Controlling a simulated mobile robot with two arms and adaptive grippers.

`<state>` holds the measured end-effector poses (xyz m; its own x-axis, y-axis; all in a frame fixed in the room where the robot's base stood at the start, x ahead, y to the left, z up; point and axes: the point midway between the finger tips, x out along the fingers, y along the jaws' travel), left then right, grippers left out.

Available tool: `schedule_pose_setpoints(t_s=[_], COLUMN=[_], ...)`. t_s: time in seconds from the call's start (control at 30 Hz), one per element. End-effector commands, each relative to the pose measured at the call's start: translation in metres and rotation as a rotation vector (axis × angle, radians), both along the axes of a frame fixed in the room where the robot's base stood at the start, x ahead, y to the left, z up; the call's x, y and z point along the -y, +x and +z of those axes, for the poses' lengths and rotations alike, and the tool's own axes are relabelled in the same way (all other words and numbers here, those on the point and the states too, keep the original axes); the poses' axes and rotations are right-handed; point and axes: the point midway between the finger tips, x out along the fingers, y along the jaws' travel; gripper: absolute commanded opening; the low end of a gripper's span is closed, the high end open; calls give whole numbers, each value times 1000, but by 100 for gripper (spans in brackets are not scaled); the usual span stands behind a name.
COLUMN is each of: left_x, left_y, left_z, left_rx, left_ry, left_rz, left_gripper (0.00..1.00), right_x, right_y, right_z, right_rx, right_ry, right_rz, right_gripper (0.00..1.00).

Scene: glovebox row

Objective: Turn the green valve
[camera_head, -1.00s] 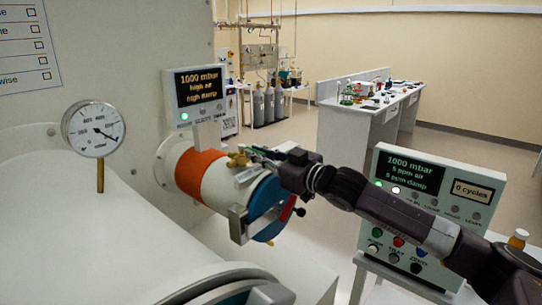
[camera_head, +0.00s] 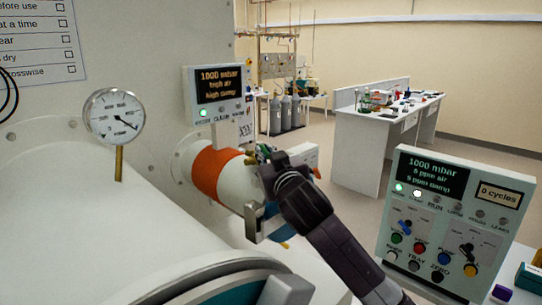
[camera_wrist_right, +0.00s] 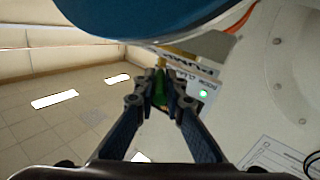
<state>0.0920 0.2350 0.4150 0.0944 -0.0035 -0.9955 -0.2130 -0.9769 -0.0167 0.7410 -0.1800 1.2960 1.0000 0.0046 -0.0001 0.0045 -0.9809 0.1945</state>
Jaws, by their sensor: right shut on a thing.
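The green valve (camera_head: 263,151) sits on top of the white cylindrical port with the orange band. Only a little of its green handle shows in the head view, as my right gripper (camera_head: 265,158) covers it. In the right wrist view the green handle (camera_wrist_right: 160,83) stands between the two fingertips of my right gripper (camera_wrist_right: 161,97), which is shut on it. Brass-coloured fitting shows just behind the handle there. My left gripper is in neither view.
The port (camera_head: 231,180) has a blue end door, partly hidden by my right arm. A display panel (camera_head: 218,90) reading 1000 mbar and a round gauge (camera_head: 114,116) are close by.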

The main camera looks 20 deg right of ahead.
Motion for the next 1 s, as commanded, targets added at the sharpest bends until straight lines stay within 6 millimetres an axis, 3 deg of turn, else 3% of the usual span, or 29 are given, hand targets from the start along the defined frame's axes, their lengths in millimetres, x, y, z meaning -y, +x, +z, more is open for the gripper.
schedule_pose_setpoints(t_s=[0.4,0.87,0.9,1.0], left_x=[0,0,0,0], left_y=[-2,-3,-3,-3], left_z=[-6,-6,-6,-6], left_rx=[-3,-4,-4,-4], left_ry=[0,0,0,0], left_rz=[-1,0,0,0], left_gripper=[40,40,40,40], right_x=[-8,-8,-8,-8], right_y=[1,1,1,1], right_z=[0,0,0,0], right_rx=[-1,1,1,1], right_ry=[0,-1,-1,-1], right_rz=[-124,-132,-132,-131], right_gripper=[0,0,14,26])
